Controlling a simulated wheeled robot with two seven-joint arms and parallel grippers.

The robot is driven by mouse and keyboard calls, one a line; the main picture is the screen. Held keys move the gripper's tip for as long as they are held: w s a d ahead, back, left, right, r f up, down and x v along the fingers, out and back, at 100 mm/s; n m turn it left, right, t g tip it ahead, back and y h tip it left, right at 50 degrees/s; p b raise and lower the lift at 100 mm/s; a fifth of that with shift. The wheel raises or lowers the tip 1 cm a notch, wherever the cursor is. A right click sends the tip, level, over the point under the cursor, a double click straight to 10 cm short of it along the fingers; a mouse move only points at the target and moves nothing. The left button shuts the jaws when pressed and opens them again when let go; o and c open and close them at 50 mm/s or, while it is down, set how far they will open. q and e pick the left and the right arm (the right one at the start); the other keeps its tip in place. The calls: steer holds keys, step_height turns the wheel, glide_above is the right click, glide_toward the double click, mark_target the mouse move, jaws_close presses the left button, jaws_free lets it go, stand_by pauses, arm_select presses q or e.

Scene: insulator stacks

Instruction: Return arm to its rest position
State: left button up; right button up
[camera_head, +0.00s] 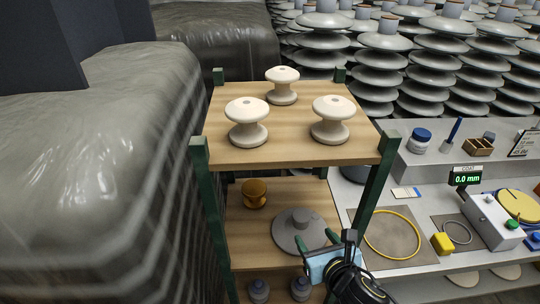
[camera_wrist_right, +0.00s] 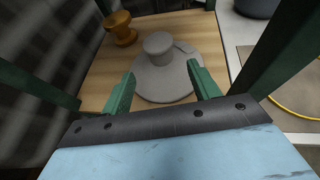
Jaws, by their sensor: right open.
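My right gripper (camera_head: 328,250) is at the front right of the wooden shelf rack, level with its middle shelf. In the right wrist view its two green fingers (camera_wrist_right: 158,92) are spread apart with nothing between them. Beyond the fingertips a grey disc insulator (camera_wrist_right: 163,70) with a round cap lies on the middle shelf; it also shows in the head view (camera_head: 298,232), partly covered by the gripper. I cannot tell the exact gap between fingers and disc. My left gripper is not in view.
The rack's top shelf (camera_head: 285,118) holds three cream spool insulators (camera_head: 247,121). A brown spool (camera_head: 254,194) stands on the middle shelf. Green posts (camera_head: 377,185) frame the rack. A grey bench (camera_head: 400,262) with a gauge and a yellow ring is at right; wrapped stacks (camera_head: 110,150) are at left.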

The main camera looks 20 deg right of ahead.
steer(key=m, duration=0.2)
steer(key=s+m, duration=0.1)
steer(key=shift+d+f+g+h, duration=0.15)
steer(key=shift+d+g+h, duration=0.1)
steer(key=shift+g+h, duration=0.05)
steer(key=s+a+f+m+g+y, duration=0.1)
steer(key=s+m+g, duration=0.55)
steer(key=m, duration=0.85)
steer(key=s+a+f+m+g+y, duration=0.1)
steer(key=s+m+g, duration=0.2)
steer(key=s+m, duration=0.95)
step_height(320, 180, down, 24)
steer(key=w+m+b, duration=0.2)
steer(key=m, duration=0.1)
steer(key=s+d+f+g+b, duration=0.1)
steer(key=s+d+f+g, duration=0.1)
steer(key=s+f, duration=1.4)
step_height(320, 180, down, 2)
steer(key=shift+s+d+f+h, duration=0.25)
steer(key=shift+d+h, duration=0.05)
steer(key=shift+d, duration=0.2)
